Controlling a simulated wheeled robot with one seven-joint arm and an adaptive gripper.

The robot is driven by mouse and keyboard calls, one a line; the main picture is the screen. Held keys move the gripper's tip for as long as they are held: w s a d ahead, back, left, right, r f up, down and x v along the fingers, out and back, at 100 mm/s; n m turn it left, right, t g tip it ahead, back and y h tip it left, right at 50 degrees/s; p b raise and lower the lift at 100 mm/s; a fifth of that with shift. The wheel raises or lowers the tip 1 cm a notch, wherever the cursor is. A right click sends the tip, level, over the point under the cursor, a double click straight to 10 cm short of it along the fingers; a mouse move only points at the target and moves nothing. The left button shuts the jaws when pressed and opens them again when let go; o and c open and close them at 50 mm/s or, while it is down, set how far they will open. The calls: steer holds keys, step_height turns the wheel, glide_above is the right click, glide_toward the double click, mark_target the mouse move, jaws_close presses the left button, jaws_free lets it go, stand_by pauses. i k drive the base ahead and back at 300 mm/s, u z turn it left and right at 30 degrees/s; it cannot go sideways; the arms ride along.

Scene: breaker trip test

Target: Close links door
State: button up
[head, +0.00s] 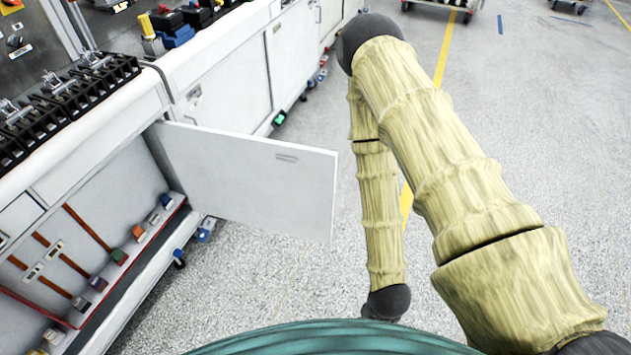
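The links door (255,180) is a flat white panel with a small slotted handle near its upper free edge. It stands open, swung out from the left cabinet into the aisle. Its hinge side is at the cabinet front, near the middle left of the head view. The open compartment (95,250) shows brown bars and a row of coloured blocks along its lower ledge. My arm extends across the right half of the view, right of the door and apart from it. My gripper is not in view.
Another white cabinet (228,85) with a shut front stands beyond the door. Black switchgear (70,95) sits on the left cabinet's top. Carts (440,8) stand at the far top. The speckled floor (540,110) is clear at right, with a yellow line.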

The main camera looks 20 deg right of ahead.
mark_target(238, 177)
steer(key=z, duration=1.2)
steer(key=i, duration=3.45)
steer(key=u, duration=4.9)
